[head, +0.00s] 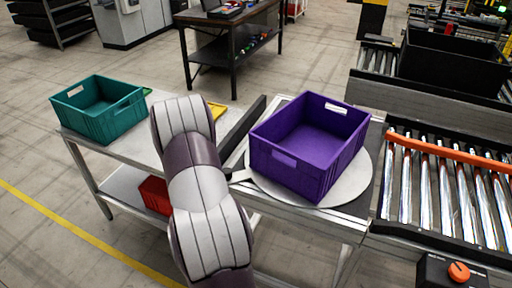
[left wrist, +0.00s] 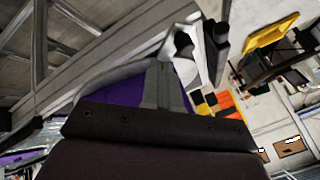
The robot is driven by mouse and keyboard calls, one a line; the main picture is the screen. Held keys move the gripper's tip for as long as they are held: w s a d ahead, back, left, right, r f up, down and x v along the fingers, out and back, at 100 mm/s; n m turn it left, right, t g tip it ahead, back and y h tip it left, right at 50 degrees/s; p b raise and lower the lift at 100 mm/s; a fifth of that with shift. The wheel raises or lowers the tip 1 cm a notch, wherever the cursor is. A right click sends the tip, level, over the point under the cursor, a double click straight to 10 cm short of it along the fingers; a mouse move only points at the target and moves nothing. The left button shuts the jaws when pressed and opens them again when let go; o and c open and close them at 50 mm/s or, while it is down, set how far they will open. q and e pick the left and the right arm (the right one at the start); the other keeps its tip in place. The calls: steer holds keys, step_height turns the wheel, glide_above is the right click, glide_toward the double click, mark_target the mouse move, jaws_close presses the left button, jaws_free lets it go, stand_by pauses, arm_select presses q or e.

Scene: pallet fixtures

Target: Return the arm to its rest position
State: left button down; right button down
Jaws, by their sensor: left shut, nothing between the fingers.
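My left arm (head: 198,190) rises from the bottom of the head view and stands in front of the left table. Its gripper is mostly hidden behind the arm there. In the left wrist view my left gripper (left wrist: 165,85) is shut and empty, with its dark body across the lower part of the picture. A purple crate (head: 308,150) sits on a round grey plate to the right of the arm, apart from it in the picture. My right gripper is not in view.
A teal crate (head: 100,108) stands on the left table. A red bin (head: 155,195) is on the shelf below. A roller conveyor (head: 445,190) with an orange bar lies at the right, and a black crate (head: 452,62) stands behind it. Open floor lies at the left.

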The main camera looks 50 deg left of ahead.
arm_select(q)
steer(key=s+d+f+n+g, duration=0.1)
steer(key=s+d+n+g, duration=0.2)
steer(key=s+n+g, duration=0.15)
steer(key=w+d+r+h, duration=0.1)
steer(key=d+r, duration=0.1)
steer(key=d, duration=1)
steer(key=w+d+r+m+h, duration=0.1)
steer(key=w+d+r, duration=0.1)
steer(key=d, duration=1)
steer(key=w+d+r+h, duration=0.1)
steer(key=d+r, duration=0.3)
steer(key=d, duration=0.9)
steer(key=shift+w+r+m+h, duration=0.25)
steer(key=shift+w+m+h, duration=0.1)
steer(key=shift+w, duration=0.15)
